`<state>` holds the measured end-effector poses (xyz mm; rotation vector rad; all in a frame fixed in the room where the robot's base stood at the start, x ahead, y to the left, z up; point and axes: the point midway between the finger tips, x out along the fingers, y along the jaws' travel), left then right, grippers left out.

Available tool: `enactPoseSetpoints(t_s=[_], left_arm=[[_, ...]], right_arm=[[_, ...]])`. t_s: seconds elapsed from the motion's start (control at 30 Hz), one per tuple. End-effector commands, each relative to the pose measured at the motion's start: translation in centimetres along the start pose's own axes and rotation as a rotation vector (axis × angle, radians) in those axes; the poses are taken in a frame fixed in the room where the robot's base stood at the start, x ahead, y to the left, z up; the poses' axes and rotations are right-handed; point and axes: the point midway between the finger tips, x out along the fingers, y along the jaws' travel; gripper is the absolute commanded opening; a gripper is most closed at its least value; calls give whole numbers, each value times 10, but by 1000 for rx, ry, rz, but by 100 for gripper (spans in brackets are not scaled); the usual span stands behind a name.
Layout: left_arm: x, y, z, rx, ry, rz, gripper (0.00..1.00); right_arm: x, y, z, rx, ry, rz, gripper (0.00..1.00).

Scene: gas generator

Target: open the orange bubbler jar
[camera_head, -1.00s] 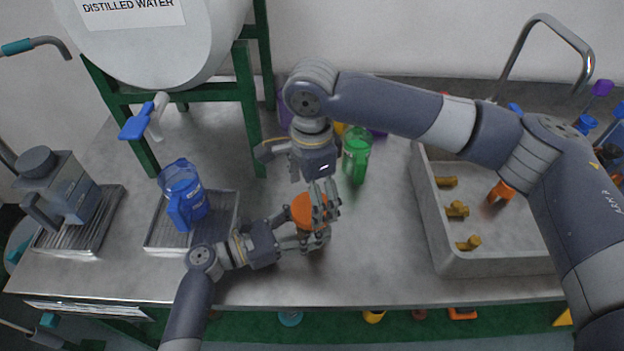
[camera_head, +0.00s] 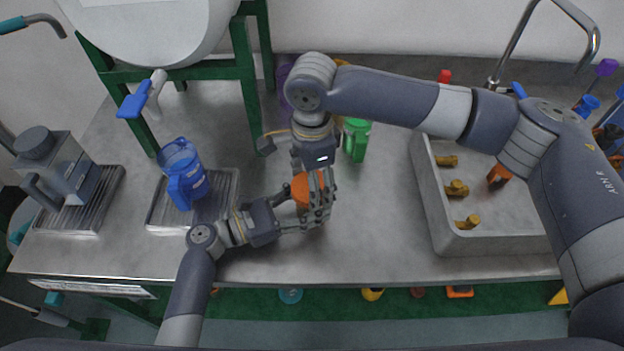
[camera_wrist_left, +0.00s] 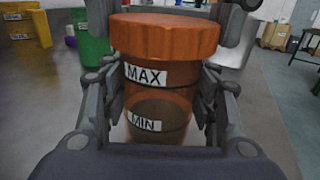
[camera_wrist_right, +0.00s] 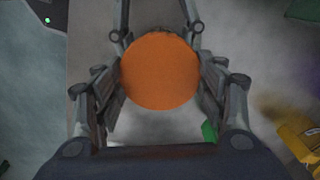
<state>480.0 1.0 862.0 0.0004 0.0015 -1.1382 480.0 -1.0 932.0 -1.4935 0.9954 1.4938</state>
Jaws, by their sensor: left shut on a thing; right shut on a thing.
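The orange bubbler jar stands over the bench, its orange lid (camera_head: 302,190) partly hidden by fingers in the head view. In the left wrist view the jar's see-through orange body (camera_wrist_left: 158,105) has MAX and MIN labels and the lid (camera_wrist_left: 165,38) sits on top. My left gripper (camera_head: 290,214) is shut on the jar's body from the side. My right gripper (camera_head: 318,200) points down from above, its fingers around the lid. In the right wrist view the round lid (camera_wrist_right: 160,70) lies between the fingers, which are shut on it.
A green jar (camera_head: 356,139) stands just behind. A blue jar (camera_head: 184,180) stands on a metal tray at left, beside a grey jug (camera_head: 62,165). A sink (camera_head: 480,243) with brass fittings is at right. The bench front between tray and sink is mostly clear.

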Motion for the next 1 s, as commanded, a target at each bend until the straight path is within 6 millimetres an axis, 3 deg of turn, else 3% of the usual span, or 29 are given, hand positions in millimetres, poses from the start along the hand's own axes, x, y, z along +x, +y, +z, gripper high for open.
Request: enactPoseSetpoints(t_s=[0.17, 1.0], left_arm=[[0, 0, 0, -1, 0, -1, 0], [0, -1, 0, -1, -1, -2, 0]], right_arm=[[1, 0, 0, -124, -1, 1, 37], [1, 0, 0, -1591, -2, 2, 37]])
